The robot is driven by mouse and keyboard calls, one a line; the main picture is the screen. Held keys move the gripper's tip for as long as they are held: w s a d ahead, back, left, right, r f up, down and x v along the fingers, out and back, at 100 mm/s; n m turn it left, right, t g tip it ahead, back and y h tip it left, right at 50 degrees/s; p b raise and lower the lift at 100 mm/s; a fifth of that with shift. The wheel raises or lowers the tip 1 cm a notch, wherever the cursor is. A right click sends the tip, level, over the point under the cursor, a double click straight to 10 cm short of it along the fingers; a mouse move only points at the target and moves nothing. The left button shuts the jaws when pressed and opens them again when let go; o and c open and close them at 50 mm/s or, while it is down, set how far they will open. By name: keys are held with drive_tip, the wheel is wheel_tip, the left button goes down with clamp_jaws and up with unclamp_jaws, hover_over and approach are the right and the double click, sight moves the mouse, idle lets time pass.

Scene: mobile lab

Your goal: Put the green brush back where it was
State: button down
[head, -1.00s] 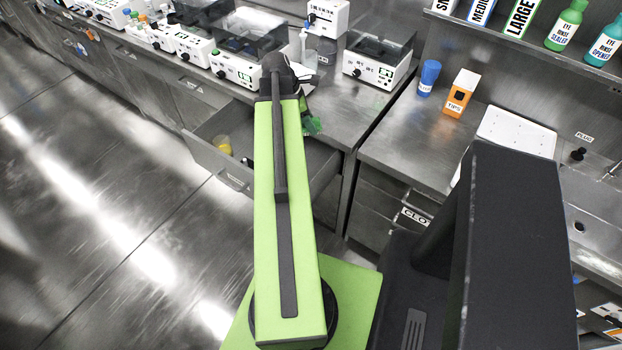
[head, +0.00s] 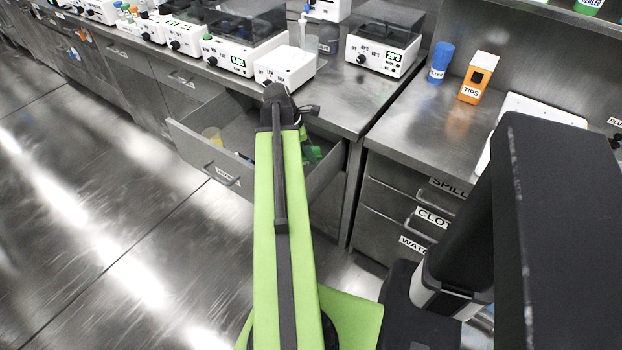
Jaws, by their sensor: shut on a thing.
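The green brush (head: 312,154) shows in part to the right of my arm's end, in or just above the open drawer (head: 196,148). My gripper (head: 305,138) is mostly hidden behind my own arm; it is shut on the brush. The brush's lower part and its distance from the drawer floor cannot be made out. The drawer is pulled out below the bench top, and a yellowish round item (head: 211,134) lies inside at its left.
White instruments (head: 230,56) line the bench above the drawer, with a small white box (head: 285,66) close behind my arm's end. A blue cup (head: 440,62) and an orange tips box (head: 478,78) stand on the right bench. Closed labelled drawers (head: 400,205) lie below it.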

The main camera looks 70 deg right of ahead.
wheel_tip(320, 180, down, 9)
drive_tip(key=b, duration=0.7)
drive_tip(key=shift+r, duration=0.35)
drive_tip(key=shift+f, duration=0.2)
drive_tip(key=c, duration=0.9)
unclamp_jaws()
drive_tip(key=shift+o, duration=0.2)
drive_tip(key=shift+r, duration=0.1)
drive_tip(key=shift+r+p, duration=0.5)
drive_tip(key=shift+p, duration=0.05)
drive_tip(key=p+v, duration=1)
drive_tip(key=v, duration=0.1)
drive_tip(key=shift+w, duration=0.2)
